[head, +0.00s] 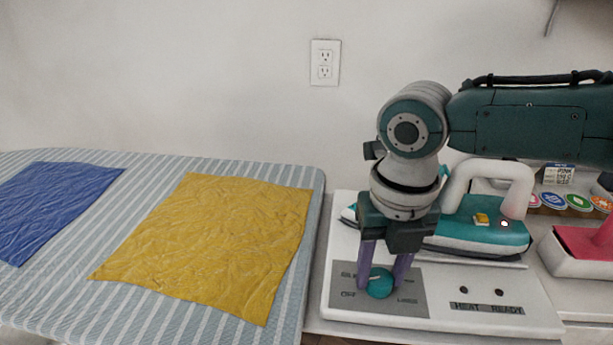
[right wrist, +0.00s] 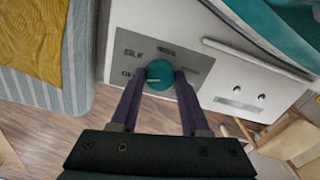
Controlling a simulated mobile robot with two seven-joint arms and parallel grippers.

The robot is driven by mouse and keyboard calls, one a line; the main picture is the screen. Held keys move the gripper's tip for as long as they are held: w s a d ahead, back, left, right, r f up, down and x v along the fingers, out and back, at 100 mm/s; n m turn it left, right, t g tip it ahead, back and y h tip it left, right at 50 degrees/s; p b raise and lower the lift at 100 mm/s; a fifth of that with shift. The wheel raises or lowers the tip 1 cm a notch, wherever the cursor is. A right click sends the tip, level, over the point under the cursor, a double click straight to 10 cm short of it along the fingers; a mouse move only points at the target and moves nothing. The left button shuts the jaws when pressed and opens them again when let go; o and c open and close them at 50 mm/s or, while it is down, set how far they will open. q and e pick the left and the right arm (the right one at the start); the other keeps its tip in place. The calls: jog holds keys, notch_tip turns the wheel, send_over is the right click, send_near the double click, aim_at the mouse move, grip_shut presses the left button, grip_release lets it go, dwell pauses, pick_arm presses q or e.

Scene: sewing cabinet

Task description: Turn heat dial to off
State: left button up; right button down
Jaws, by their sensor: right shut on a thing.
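The heat dial (head: 380,284) is a round teal knob on a grey panel (head: 415,281) at the front left of the white iron station (head: 470,318). In the right wrist view the dial (right wrist: 160,74) shows between my fingertips, with a short pale mark on its left side. Labels that look like SILK and OFF lie left of it; I cannot tell exactly which one the mark meets. My right gripper (head: 384,284) points down, its purple fingers shut on the dial's two sides. My left gripper is not in view.
A teal iron (head: 470,232) with a white handle rests on the station behind my gripper. A pink-and-white object (head: 585,250) stands at right. A striped ironing board (head: 150,318) at left carries a yellow cloth (head: 215,240) and a blue cloth (head: 50,205).

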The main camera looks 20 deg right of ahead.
aim_at(380, 277)
jog(key=shift+a+r+n, duration=0.1)
jog(key=shift+n, duration=1)
jog(key=shift+c, duration=1.9)
grip_release()
notch_tip(380, 277, up, 10)
jog(key=shift+p, duration=0.45)
